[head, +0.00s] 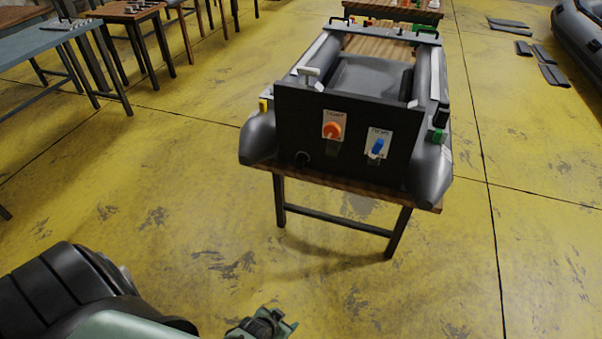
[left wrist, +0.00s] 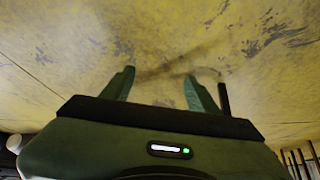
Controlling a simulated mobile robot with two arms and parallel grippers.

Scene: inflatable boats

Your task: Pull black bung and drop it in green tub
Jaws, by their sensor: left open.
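A small inflatable boat has a black upright transom board (head: 350,135) facing me. A small round black part, likely the black bung (head: 302,158), sits low on the left of that board; its detail is hard to make out against the dark board. I cannot pick out a green tub for sure; a small green item (head: 437,135) shows on the boat's right tube. My left gripper (head: 272,322) is low at the bottom edge of the head view, well short of the boat. In the left wrist view its two fingers (left wrist: 160,88) are apart with nothing between them.
The boat rests on a wooden table (head: 425,201). Other tables (head: 60,35) stand at the upper left. Yellow floor (head: 190,200) around the table is clear.

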